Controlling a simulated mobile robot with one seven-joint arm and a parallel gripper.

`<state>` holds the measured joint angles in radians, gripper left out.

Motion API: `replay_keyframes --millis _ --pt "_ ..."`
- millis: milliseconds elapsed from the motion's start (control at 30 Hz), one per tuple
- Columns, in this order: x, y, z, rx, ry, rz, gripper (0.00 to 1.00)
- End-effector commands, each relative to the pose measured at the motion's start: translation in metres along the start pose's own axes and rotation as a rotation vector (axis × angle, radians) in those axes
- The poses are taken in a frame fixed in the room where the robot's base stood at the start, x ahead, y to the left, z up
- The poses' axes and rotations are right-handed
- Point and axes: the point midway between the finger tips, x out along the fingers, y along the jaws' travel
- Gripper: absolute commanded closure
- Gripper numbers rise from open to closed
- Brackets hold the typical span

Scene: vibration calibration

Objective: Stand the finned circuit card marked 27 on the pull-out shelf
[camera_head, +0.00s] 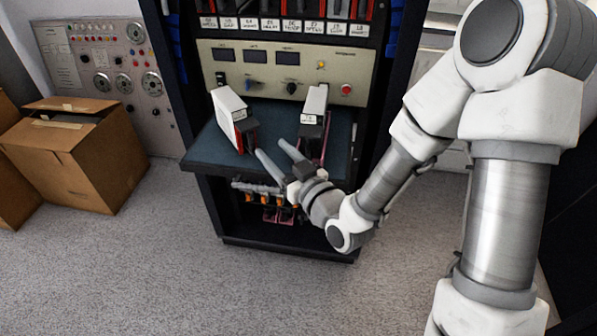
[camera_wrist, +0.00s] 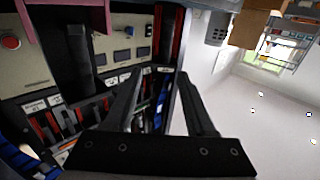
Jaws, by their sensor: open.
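Two cards stand upright on the dark pull-out shelf (camera_head: 207,154). The left card (camera_head: 230,106) has a white body with a red edge. The right card (camera_head: 314,106) has a white top, a dark body and a pinkish edge low down. The marks on both are too small to read, so I cannot tell which is 27. My gripper (camera_head: 269,147) is over the front of the shelf, between the two cards, with its fingers apart. In the wrist view my gripper (camera_wrist: 161,72) is open with nothing between the fingers. A pink part (camera_wrist: 85,12) shows at that view's upper left.
Behind the shelf is a panel (camera_head: 283,68) with displays, knobs and a red button, below a labelled row of card slots (camera_head: 290,27). Orange-tipped items (camera_head: 265,199) hang under the shelf front. A cardboard box (camera_head: 75,160) stands on the floor at left. The front floor is clear.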

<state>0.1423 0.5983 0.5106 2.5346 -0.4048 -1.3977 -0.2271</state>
Motion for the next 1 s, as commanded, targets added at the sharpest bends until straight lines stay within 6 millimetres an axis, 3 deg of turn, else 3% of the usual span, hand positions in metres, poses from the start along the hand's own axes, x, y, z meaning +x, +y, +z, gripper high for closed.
replay_keyframes --millis 833,1000 --pt "-0.029 -0.001 -0.005 0.003 -0.003 -0.001 0.44" --pt "-0.064 0.0 -0.004 0.004 -0.003 0.0 0.44"
